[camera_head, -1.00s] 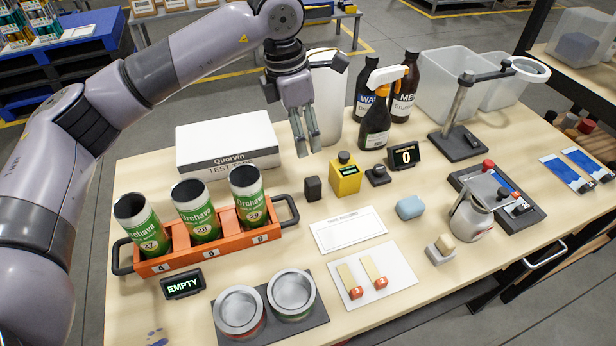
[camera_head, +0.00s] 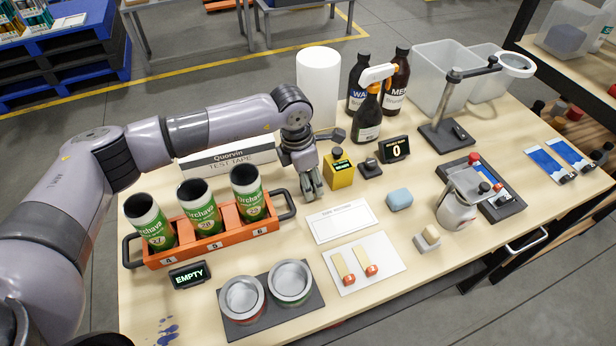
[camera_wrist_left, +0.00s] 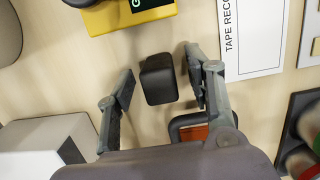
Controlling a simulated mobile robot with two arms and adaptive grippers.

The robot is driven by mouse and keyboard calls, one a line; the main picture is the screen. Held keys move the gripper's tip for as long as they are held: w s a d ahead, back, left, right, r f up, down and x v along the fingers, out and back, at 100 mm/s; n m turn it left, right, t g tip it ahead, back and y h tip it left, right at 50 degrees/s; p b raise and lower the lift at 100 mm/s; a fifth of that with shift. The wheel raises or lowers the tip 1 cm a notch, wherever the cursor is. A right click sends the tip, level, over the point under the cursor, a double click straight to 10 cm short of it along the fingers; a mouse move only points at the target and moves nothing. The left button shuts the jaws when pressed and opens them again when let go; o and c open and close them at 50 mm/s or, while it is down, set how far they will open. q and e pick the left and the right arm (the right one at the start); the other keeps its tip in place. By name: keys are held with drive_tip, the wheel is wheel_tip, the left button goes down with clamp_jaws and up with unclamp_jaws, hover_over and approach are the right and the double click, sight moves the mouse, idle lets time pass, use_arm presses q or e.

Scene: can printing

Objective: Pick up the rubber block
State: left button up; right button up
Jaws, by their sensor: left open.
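The small black block, which looks like the rubber block (camera_wrist_left: 158,80), stands on the table in the left wrist view. It lies between the two spread fingers of my left gripper (camera_wrist_left: 160,66), with a gap on each side. In the head view my left gripper (camera_head: 311,190) points down beside the yellow device, low over the table, and hides the block. The left gripper is open and empty. My right gripper is not in view.
Close by are the yellow device (camera_head: 339,170), the orange can carrier (camera_head: 215,245) with green cans, and a white test tape box (camera_head: 225,157). A white record sheet (camera_head: 342,221) lies in front. A blue block (camera_head: 399,199) sits farther right.

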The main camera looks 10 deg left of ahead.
use_arm(q)
drive_tip(key=shift+f, duration=0.45)
clamp_jaws()
idle(0.3)
